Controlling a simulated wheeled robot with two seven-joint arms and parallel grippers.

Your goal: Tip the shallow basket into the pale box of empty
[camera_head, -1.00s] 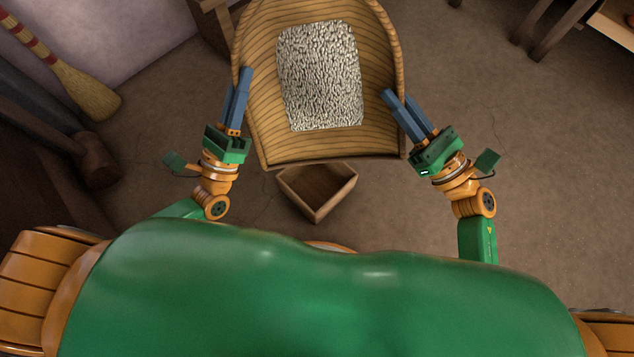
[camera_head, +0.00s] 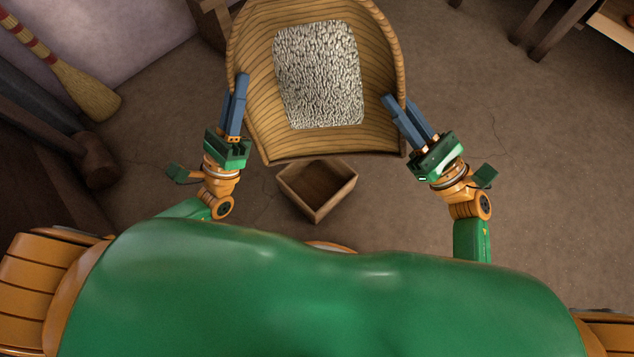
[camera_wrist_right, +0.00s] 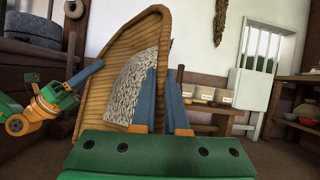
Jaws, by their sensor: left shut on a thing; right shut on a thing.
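The shallow basket (camera_head: 262,120) is woven, tan and wide, with raised side walls and an open near edge. A pale mass of grain (camera_head: 320,75) lies in its middle. My left gripper (camera_head: 241,78) is shut on its left rim and my right gripper (camera_head: 392,100) on its right rim. The right wrist view shows the basket (camera_wrist_right: 105,75) steeply slanted in that picture, with the grain (camera_wrist_right: 130,85) inside. The box (camera_head: 333,203), small, open and wooden with a paler rim, is just below the basket's near edge in the head view. Its visible inside looks empty.
A broom (camera_head: 85,90) leans at the left wall, near a dark wooden mallet (camera_head: 95,160). Wooden furniture legs (camera_head: 560,35) stand at the upper right. The floor right of the basket is clear. Pale containers (camera_wrist_right: 205,95) sit on a shelf in the right wrist view.

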